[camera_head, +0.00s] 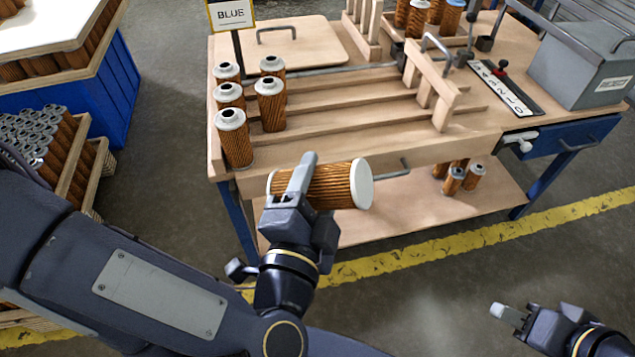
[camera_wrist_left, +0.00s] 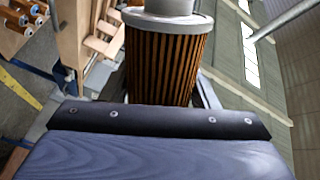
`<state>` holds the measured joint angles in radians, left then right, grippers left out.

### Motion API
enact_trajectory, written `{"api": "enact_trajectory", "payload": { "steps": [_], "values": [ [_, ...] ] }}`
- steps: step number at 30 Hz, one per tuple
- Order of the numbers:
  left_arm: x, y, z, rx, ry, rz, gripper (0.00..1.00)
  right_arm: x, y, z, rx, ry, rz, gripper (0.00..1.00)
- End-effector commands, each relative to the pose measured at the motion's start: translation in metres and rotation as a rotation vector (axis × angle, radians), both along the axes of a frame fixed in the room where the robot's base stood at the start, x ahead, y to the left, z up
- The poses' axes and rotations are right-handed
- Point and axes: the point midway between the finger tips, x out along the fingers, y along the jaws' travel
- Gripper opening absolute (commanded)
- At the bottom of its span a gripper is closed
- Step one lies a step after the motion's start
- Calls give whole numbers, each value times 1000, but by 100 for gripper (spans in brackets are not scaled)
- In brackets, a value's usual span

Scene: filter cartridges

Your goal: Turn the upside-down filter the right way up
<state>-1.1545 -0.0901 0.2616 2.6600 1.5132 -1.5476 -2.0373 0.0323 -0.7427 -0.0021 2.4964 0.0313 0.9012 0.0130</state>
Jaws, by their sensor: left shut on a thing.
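My left gripper (camera_head: 299,180) is shut on a filter (camera_head: 335,186), an orange-brown pleated cylinder with pale end caps. In the head view it lies sideways in the air in front of the bench's front edge, with a plain white cap facing right. The left wrist view shows the same filter (camera_wrist_left: 166,60) between the jaws, with a grey flanged cap and neck at the top of the picture. My right gripper (camera_head: 510,316) is at the lower right, away from the bench; its finger opening is not clear. Several upright filters (camera_head: 233,138) stand at the bench's left end, metal necks up.
The wooden bench (camera_head: 390,155) has lane rails and a wooden gate (camera_head: 432,85). A BLUE sign (camera_head: 231,14) stands at its back left. Filters (camera_head: 454,181) stand on the lower shelf. A grey box (camera_head: 585,65) sits at the right. The front lanes look clear.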

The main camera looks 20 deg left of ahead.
Motion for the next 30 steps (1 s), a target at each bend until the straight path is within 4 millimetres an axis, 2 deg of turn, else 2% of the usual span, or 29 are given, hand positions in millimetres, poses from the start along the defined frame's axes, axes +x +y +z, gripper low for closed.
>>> {"api": "enact_trajectory", "payload": {
  "steps": [3,12,14,22,25,30],
  "values": [
    [0,0,0,74,7,-1,30,0,0,0,0,0,0,36],
    [0,0,0,103,10,-1,30,0,0,0,0,0,0,36],
    [0,0,0,164,17,1,30,0,0,0,0,0,0,36],
    [0,0,0,594,60,1,30,0,0,0,0,0,0,36],
    [0,0,0,664,67,-1,30,0,0,0,0,0,0,36],
    [0,0,0,677,67,0,30,0,0,0,0,0,0,36]
  ]
}}
